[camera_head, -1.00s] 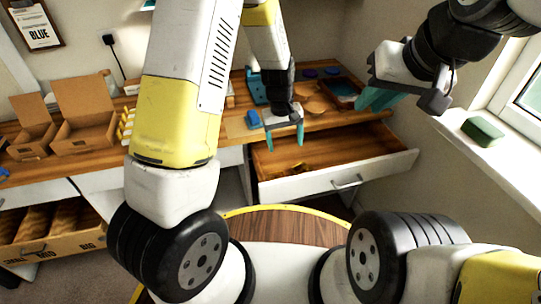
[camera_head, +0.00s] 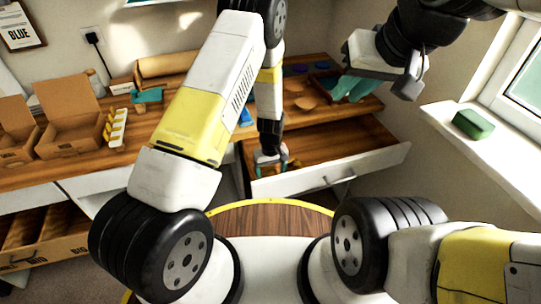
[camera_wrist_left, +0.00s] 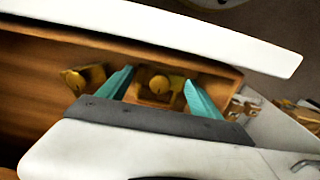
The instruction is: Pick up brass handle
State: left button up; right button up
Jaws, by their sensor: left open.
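My left gripper (camera_head: 270,168) reaches down into the open drawer (camera_head: 335,178), near its left end. In the left wrist view its two teal fingers (camera_wrist_left: 160,92) are apart. A brass piece with a round knob (camera_wrist_left: 158,85) lies between them, and I cannot tell if they touch it. Another brass piece (camera_wrist_left: 82,79) lies to the left of the fingers in the drawer. I cannot tell for certain which piece is the brass handle. My right gripper (camera_head: 352,88) is raised at the upper right, away from the drawer; its finger gap is unclear.
The wooden worktop (camera_head: 70,172) behind holds cardboard boxes (camera_head: 70,120), a tray with yellow pieces (camera_head: 116,128) and a cardboard roll (camera_head: 165,67). A green block (camera_head: 473,124) is on the windowsill. The drawer's white front and side walls close in around my left gripper.

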pick_arm(q)
jog(key=shift+f, duration=0.2)
jog(key=c, duration=1.3)
jog(key=shift+r, duration=0.15)
